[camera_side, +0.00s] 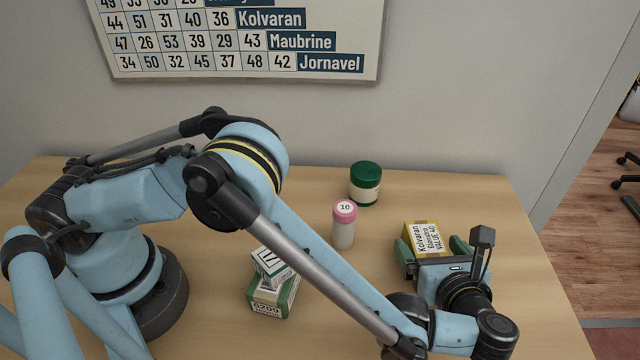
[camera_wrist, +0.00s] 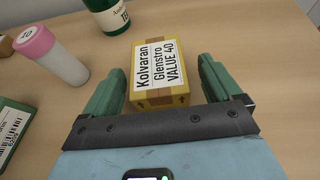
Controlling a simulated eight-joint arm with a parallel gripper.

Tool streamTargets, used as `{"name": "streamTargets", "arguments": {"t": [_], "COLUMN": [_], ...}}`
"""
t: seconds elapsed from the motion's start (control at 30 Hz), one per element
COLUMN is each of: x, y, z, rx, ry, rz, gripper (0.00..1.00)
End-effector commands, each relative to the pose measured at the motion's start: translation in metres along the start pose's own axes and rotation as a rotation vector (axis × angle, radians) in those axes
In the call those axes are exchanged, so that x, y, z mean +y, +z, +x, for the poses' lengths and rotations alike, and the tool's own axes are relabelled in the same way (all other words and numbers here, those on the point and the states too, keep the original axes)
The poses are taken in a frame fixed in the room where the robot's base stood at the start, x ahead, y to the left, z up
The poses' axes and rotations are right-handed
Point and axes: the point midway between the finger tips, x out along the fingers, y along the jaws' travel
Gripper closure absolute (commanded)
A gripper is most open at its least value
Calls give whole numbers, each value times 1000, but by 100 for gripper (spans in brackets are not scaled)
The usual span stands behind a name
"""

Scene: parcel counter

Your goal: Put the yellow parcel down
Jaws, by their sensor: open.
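The yellow parcel (camera_side: 428,236) rests on the wooden counter at the right, with a white label reading "Kolvaran Glenstro VALUE 40". It also shows upright in the wrist view (camera_wrist: 161,72), label up. My gripper (camera_side: 434,250) is at the parcel, its green fingers on either side of it. In the wrist view my gripper (camera_wrist: 158,85) is open, with a gap showing between the parcel and the right finger.
A pink-capped bottle (camera_side: 344,225) and a green-lidded jar (camera_side: 365,184) stand left of and behind the parcel. A green-and-white box (camera_side: 272,300) with a smaller white box (camera_side: 272,266) on it stands further left. The counter (camera_side: 490,205) is clear behind the parcel, towards its right edge.

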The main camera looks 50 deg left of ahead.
Motion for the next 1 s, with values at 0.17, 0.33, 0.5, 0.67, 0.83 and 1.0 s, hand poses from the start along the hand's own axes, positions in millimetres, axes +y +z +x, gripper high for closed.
{"name": "streamTargets", "arguments": {"t": [0.17, 0.33, 0.5, 0.67, 0.83, 1.0], "x": [-3, -3, -3, -4, -2, 17], "y": [-2, -1, -1, 14, 58, 104], "z": [-39, -68, -83, -76, -41, -3], "rx": [0, -1, 0, 33, 153, 302], "ry": [-4, -1, 0, 9, 42, 95], "rz": [2, 2, 0, -40, -195, -418], "gripper": [9, 9, 9, 9, 9, 9]}}
